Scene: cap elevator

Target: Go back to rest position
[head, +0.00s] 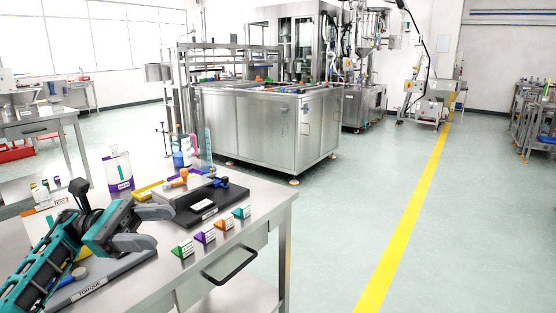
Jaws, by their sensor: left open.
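My left gripper (155,228) comes in from the left, over the near left part of the steel table (245,225). Its two grey fingers are apart, with nothing visible between them. It is above a dark grey mat labelled "Torque" (100,284), left of a black fixture plate (203,207). Whether the fingers touch anything below is hard to tell. My right gripper is not in view.
Green (182,249), purple (205,235), orange (224,224) and teal (241,212) label blocks line the table's front edge. A white-and-purple box (118,171) and a blue bottle (181,158) stand behind. Open floor (335,230) lies right of the table.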

